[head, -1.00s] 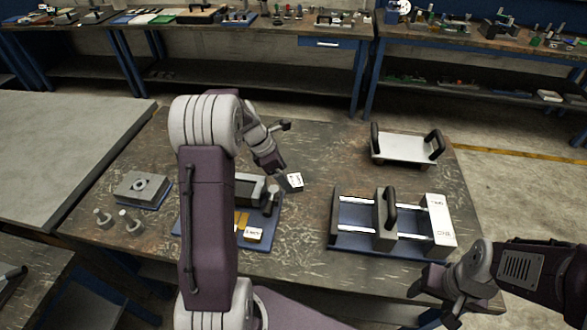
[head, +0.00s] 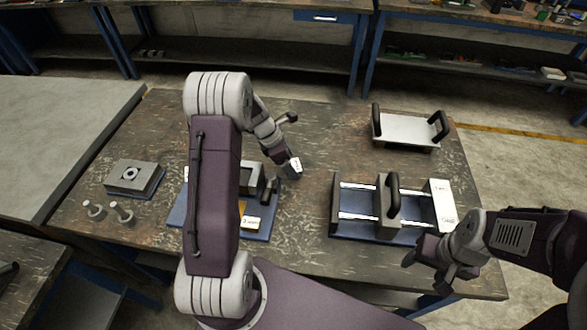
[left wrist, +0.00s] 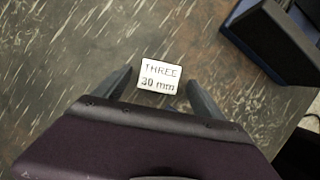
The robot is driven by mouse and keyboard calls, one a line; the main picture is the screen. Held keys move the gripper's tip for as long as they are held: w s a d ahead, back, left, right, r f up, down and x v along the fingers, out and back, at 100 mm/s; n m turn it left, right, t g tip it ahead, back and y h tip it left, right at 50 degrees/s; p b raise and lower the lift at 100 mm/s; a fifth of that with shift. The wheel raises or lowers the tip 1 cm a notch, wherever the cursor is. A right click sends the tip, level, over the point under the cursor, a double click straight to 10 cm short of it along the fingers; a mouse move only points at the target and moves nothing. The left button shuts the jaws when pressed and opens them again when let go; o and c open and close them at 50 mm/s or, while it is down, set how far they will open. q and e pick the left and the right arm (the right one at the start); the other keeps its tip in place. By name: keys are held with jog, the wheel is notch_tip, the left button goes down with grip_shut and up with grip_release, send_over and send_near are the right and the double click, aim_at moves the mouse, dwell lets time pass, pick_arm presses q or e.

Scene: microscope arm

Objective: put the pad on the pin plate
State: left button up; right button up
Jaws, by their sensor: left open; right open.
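A small block with a white top label (head: 297,164) sits on the table right of my left arm. In the left wrist view its label (left wrist: 159,77) reads "THREE 30 mm". My left gripper (left wrist: 160,82) is open, with one finger on each side of the block; contact cannot be told. I cannot tell for sure which thing is the pin plate. A blue base plate (head: 262,233) bearing dark blocks and a labelled piece is partly hidden behind my left arm. My right gripper (head: 428,264) is open and empty near the table's front right.
A grey block with a round hole (head: 133,172) stands at left, with two metal pins (head: 107,211) before it. A slide fixture with rails (head: 390,212) stands at right. A handled tray (head: 408,128) is behind it. The table's back middle is clear.

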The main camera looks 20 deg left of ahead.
aim_at(294, 166)
pick_arm(q)
jog(key=shift+w+d+f, duration=0.15)
jog(key=shift+d+f, duration=0.1)
jog(key=shift+f, duration=0.3)
jog(key=shift+w+f, duration=0.1)
jog(key=shift+f, duration=0.1)
grip_shut()
jog(key=shift+r, duration=0.1)
jog(key=shift+w+r, duration=0.1)
jog(key=shift+r, duration=0.45)
jog(key=r, duration=0.3)
jog(key=shift+d+r+p, duration=0.25)
jog(key=shift+d+p, duration=0.05)
jog(key=shift+p, duration=0.1)
jog(key=d+r+p, duration=0.1)
jog(key=d+r, duration=0.5)
jog(key=d, duration=0.5)
jog(key=shift+w+r, duration=0.2)
jog(key=shift+w, duration=0.05)
